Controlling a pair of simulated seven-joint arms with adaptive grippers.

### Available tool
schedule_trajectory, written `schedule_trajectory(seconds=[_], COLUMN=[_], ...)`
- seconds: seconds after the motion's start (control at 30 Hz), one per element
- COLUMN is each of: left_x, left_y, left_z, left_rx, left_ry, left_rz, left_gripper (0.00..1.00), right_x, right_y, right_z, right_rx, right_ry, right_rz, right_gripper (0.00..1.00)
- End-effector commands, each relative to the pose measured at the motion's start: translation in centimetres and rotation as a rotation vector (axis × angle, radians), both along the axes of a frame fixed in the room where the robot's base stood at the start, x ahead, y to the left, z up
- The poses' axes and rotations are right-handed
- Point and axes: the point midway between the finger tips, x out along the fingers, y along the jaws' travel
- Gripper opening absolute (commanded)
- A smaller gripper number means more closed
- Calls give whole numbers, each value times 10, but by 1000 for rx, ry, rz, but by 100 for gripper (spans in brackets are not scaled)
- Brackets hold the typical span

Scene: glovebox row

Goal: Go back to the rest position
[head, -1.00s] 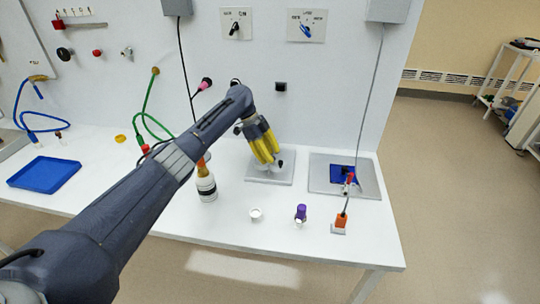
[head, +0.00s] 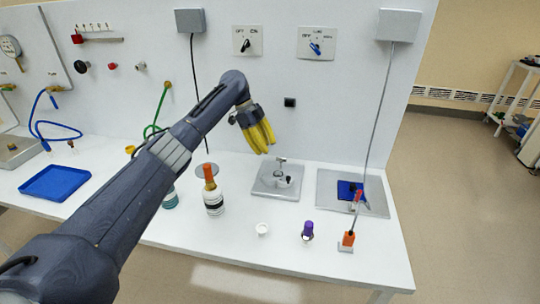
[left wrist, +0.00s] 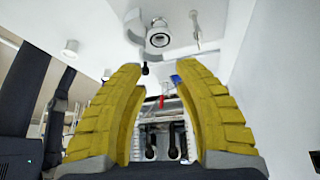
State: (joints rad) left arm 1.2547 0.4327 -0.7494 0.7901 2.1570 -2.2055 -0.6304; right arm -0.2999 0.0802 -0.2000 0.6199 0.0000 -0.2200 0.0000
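My left gripper (head: 258,137) has yellow fingers and hangs in the air over the back of the white bench. It is left of and above a grey plate with a small metal fixture (head: 281,180). In the left wrist view the two fingers (left wrist: 160,68) stand apart with nothing held between them. That view looks past the fingertips toward a round metal fitting (left wrist: 159,37). My left arm crosses the head view from the lower left and hides part of the bench. My right gripper does not show in the head view.
A bottle with an orange top (head: 213,193) stands beside the left forearm. A white cup (head: 262,228), a purple-topped item (head: 308,230) and an orange item (head: 347,240) are near the front edge. A blue tray (head: 54,182) lies left. Wall boxes and switches are behind.

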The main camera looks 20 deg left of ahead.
Motion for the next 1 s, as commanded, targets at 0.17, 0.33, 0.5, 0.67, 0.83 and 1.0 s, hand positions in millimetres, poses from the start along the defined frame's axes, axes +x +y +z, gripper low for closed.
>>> schedule_trajectory(seconds=[0.17, 0.33, 0.5, 0.67, 0.83, 1.0], left_x=[1, 1, 1, 1, 3, 4], left_y=[5, 7, 6, 10, 51, 144], left_z=[10, 12, 12, 10, -14, -56], left_rx=[1, 1, 1, 1, 17, 77], left_ry=[-1, 0, 0, -1, -28, -121], left_rz=[1, 1, 0, 9, 106, 294], left_gripper=[31, 31, 31, 31, 31, 31], right_x=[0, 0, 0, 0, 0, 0], right_y=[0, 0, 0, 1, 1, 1], right_z=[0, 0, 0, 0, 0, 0], right_rx=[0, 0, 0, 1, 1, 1], right_ry=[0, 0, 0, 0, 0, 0], right_rz=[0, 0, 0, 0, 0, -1], right_gripper=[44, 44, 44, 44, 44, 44])
